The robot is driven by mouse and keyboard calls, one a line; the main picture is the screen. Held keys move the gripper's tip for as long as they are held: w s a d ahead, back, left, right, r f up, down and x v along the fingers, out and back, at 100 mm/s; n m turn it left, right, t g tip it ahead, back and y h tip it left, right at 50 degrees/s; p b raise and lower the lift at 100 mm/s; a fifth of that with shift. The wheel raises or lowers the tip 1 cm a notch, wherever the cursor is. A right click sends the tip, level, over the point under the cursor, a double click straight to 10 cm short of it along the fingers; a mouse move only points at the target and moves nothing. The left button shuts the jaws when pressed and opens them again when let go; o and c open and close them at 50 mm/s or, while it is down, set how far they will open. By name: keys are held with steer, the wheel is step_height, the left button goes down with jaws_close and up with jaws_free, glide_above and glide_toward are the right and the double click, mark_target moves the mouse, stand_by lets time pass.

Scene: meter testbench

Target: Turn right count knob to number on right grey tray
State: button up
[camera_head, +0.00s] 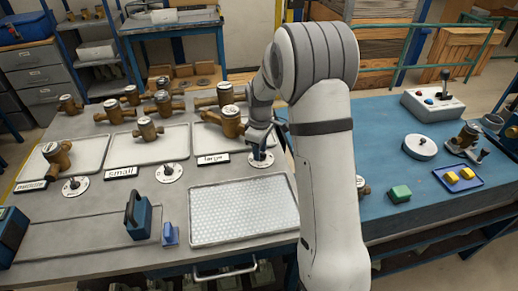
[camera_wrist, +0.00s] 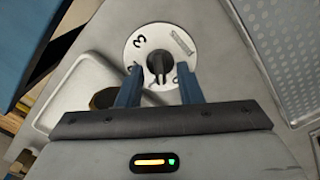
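The right count knob (camera_wrist: 158,63) is a dark knob on a round white dial (camera_wrist: 146,29). A "3" shows on the dial's upper left; other marks are partly hidden by my fingers. My gripper (camera_wrist: 159,72) is open, its two blue fingers on either side of the knob; I cannot tell whether they touch it. In the head view my gripper (camera_head: 261,151) is low over the dial (camera_head: 262,160), which it partly covers. The right grey tray (camera_head: 207,146), by the "large" label (camera_head: 213,159), holds a brass meter (camera_head: 231,121); my arm hides its right end.
The middle dial (camera_head: 168,173) and left dial (camera_head: 75,187) stand by their own trays. A perforated silver tray (camera_head: 243,210) lies just in front of the right dial. The blue table (camera_head: 400,235) is at right.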

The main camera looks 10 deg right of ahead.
steer(key=shift+c, duration=0.2)
jaws_close()
stand_by(0.3)
steer(key=shift+f+m+b, duration=0.1)
steer(key=shift+m+b, duration=0.3)
steer(key=shift+m, duration=0.5)
steer(key=shift+d+m, duration=0.1)
steer(key=shift+m, duration=1.2)
steer(key=shift+o, duration=0.2)
jaws_free()
steer(key=shift+r, duration=0.2)
